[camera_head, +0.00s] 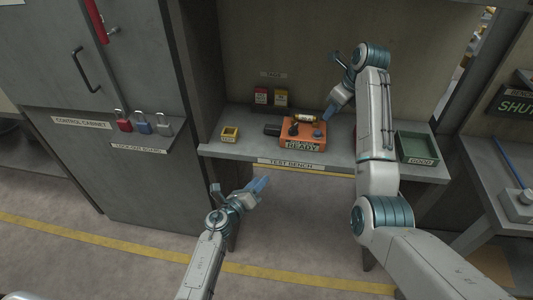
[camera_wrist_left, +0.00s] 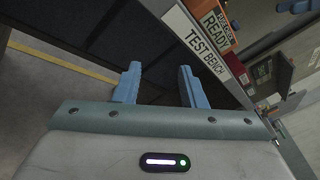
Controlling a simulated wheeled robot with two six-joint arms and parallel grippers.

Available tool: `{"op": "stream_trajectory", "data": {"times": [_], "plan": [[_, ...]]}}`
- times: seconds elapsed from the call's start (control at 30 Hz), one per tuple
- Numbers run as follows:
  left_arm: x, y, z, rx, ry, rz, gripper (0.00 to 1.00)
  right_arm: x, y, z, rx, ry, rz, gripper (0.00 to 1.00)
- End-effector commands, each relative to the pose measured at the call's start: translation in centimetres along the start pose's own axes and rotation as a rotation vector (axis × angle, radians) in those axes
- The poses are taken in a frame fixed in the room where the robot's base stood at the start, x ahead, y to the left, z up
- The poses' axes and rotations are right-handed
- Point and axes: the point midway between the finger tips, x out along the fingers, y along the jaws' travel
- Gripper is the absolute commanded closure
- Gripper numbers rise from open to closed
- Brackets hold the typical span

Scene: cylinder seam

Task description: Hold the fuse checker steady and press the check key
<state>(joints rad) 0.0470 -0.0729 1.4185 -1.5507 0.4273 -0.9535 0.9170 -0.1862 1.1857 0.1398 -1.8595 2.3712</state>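The fuse checker (camera_head: 290,141) is an orange box on the test bench, with a READY label on its front. It also shows at the top of the left wrist view (camera_wrist_left: 222,22). A small copper-coloured cylinder with pale ends (camera_head: 305,118) lies on its top. Small round dark parts are on top too; I cannot tell which is the check key. My left gripper (camera_head: 262,185) is open and empty, in front of and below the bench edge; its fingers (camera_wrist_left: 160,82) stand apart. My right gripper (camera_head: 331,110) is just above the checker's right back side, its opening unclear.
A dark block (camera_head: 272,129) sits against the checker's left side. Padlocks (camera_head: 143,124) hang on the cabinet at left.

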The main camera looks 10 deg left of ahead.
Motion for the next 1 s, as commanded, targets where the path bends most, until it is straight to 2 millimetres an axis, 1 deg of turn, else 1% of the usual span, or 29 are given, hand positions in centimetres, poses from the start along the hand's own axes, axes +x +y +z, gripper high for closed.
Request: {"op": "stream_trajectory", "data": {"times": [0.03,0.1,0.2,0.3,0.37,0.47,0.57,0.67,0.9,1.0], "plan": [[0.9,-2.3,1.9,0.124,-0.006,-0.042,0.63,0.0,0.0,0.0,0.0,0.0,0.0,0.64],[1.8,-4.7,3.8,0.291,-0.006,-0.083,0.63,0.0,0.0,0.0,0.0,0.0,0.0,0.64],[2.5,-7.2,5.8,0.479,-0.01,-0.118,0.63,0.0,0.0,0.0,0.0,0.0,0.0,0.64],[2.9,-8.1,7.0,0.64,-0.014,-0.118,0.63,0.0,0.0,0.0,0.0,0.0,0.0,0.64],[3.1,-8.4,7.5,0.7,-0.017,-0.117,0.63,0.0,0.0,0.0,0.0,0.0,0.0,0.64],[3.5,-8.7,7.9,0.747,-0.019,-0.116,0.63,0.0,0.0,0.0,0.0,0.0,0.0,0.64],[4.6,-8.8,7.9,0.753,-0.019,-0.116,0.63,0.0,0.0,0.0,0.0,0.0,0.0,0.64],[6.2,-9.1,7.9,0.751,-0.019,-0.117,0.63,0.0,0.0,0.0,0.0,0.0,0.0,0.64],[10.6,-9.5,7.8,0.747,-0.018,-0.117,0.63,0.0,0.0,0.0,0.0,0.0,0.0,0.64],[12.0,-9.7,7.7,0.748,-0.018,-0.116,0.63,0.0,0.0,0.0,0.0,0.0,0.0,0.64]]}}
